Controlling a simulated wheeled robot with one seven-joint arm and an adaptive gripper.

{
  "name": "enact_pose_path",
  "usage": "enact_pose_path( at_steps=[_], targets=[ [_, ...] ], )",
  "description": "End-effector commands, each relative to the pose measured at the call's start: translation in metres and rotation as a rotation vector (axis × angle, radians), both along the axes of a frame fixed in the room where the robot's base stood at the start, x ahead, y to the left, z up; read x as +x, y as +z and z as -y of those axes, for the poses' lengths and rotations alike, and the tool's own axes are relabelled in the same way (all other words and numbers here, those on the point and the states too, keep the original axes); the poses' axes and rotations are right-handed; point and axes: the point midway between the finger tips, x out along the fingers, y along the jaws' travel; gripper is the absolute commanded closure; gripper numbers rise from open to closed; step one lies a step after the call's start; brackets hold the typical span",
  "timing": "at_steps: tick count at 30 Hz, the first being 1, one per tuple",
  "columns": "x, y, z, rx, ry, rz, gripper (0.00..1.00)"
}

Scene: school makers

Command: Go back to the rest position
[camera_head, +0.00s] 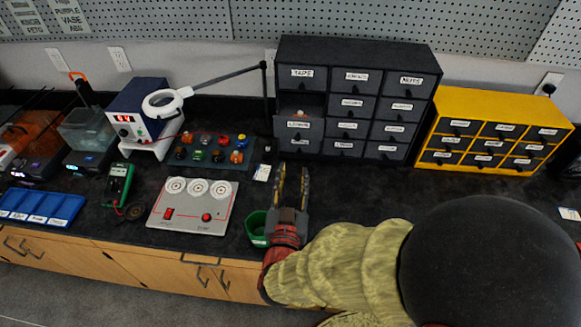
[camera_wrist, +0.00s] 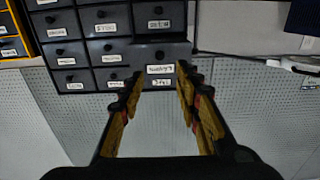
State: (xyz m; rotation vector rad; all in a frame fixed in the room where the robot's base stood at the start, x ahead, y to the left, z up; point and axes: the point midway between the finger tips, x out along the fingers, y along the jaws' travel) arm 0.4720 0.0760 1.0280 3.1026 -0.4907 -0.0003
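My gripper (camera_head: 292,180) is above the dark bench, in front of the black drawer cabinet (camera_head: 387,93). Its two fingers stand apart with nothing seen between them. The wrist view shows the same open fingers (camera_wrist: 160,80), with the pulled-out drawer's labelled front (camera_wrist: 168,68) beyond them. In the head view that drawer (camera_head: 299,126) is in the cabinet's left column and stands out from the others. A small orange-brown thing (camera_head: 300,113) shows inside it. The gripper appears apart from the drawer.
A green bin (camera_head: 257,228) sits close beside my gripper. A grey panel with dials (camera_head: 192,207), a tray of coloured parts (camera_head: 212,153) and a magnifier lamp (camera_head: 167,101) stand to the left. A yellow drawer cabinet (camera_head: 494,130) stands to the right.

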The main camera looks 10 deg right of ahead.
Motion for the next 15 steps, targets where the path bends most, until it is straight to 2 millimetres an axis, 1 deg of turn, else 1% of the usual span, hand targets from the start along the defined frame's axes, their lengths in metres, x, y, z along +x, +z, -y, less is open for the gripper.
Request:
enact_pose_path(
  at_steps=[8,11,15],
  targets=[
    [0.003,0.001,-0.001,0.013,0.008,-0.006,0.67],
    [0.011,0.003,-0.007,0.059,0.041,-0.037,0.67],
    [0.030,0.011,-0.024,0.170,0.143,-0.123,0.67]
  ],
)
